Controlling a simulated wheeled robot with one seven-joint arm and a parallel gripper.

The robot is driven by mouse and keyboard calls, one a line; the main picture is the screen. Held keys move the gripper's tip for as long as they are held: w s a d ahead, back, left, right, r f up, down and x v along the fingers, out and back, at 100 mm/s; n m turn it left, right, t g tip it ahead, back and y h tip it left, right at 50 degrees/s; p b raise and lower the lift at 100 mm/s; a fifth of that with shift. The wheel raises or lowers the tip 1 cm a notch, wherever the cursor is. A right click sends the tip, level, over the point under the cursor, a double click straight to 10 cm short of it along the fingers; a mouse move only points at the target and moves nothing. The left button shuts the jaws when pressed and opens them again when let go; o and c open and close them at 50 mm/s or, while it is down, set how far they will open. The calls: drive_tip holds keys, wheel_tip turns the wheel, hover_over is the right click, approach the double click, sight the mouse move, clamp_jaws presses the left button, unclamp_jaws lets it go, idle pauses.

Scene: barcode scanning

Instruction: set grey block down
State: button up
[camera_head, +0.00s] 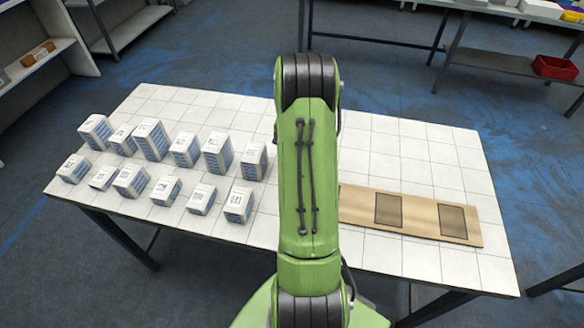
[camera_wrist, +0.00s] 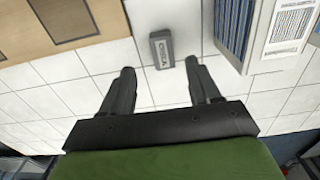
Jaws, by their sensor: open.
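The grey block (camera_wrist: 161,48) is small and dark, with pale lettering on its face. In the wrist view it rests on the white tiled table, just ahead of the fingertips and roughly centred between them. My gripper (camera_wrist: 159,68) is open, with its two black fingers apart and nothing held between them. In the head view my green arm covers the middle of the table, so the block and the gripper are hidden there.
The wooden board (camera_head: 420,219) with two dark squares lies right of my arm; it also shows upper left in the wrist view (camera_wrist: 103,17). Several blue-and-white boxes (camera_head: 153,139) stand in rows on the left. One box (camera_wrist: 283,38) is close right of the block.

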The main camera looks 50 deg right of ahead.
drive_tip(key=f, duration=0.3)
drive_tip(key=f+b, duration=0.1)
drive_tip(key=f, duration=0.2)
drive_tip(key=shift+w+a, duration=0.15)
drive_tip(key=shift+w, duration=0.05)
clamp_jaws()
